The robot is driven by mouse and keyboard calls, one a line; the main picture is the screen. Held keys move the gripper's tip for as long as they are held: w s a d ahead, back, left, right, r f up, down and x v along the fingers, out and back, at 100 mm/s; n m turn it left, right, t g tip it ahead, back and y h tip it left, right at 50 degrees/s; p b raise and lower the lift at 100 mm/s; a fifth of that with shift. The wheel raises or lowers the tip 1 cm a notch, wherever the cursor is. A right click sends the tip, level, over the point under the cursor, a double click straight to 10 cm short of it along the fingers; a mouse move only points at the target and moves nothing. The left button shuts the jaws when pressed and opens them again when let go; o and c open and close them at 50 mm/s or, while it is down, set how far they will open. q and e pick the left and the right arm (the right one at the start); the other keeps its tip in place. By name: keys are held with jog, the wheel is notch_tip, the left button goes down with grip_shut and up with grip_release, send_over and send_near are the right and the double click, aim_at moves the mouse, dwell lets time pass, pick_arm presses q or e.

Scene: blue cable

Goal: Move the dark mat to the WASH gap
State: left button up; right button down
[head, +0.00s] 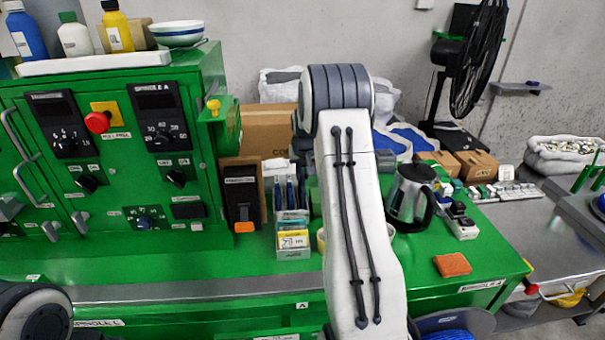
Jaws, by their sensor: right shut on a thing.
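I cannot make out a dark mat or a gap marked WASH in the head view. My right arm rises from the bottom centre and bends at a large grey-ribbed joint. Its upright white link covers the middle of the green bench (190,262). Small dark parts show on both sides of this link, but I cannot make out gripper fingers or anything held there. Only a dark rounded joint of my left arm shows at the lower left corner; its gripper is out of the picture.
A green control cabinet (110,190) fills the left, with bottles and a bowl (178,35) on top. Right of my arm stand a steel kettle (408,198) and a power strip (460,220). An orange pad (453,264) lies on clear bench. A black fan (478,60) stands behind.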

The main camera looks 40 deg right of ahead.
jog(key=shift+f, duration=0.15)
jog(key=c, duration=0.8)
grip_release()
jog(key=b+v, duration=0.3)
jog(key=v, duration=0.7)
jog(key=shift+r, duration=0.25)
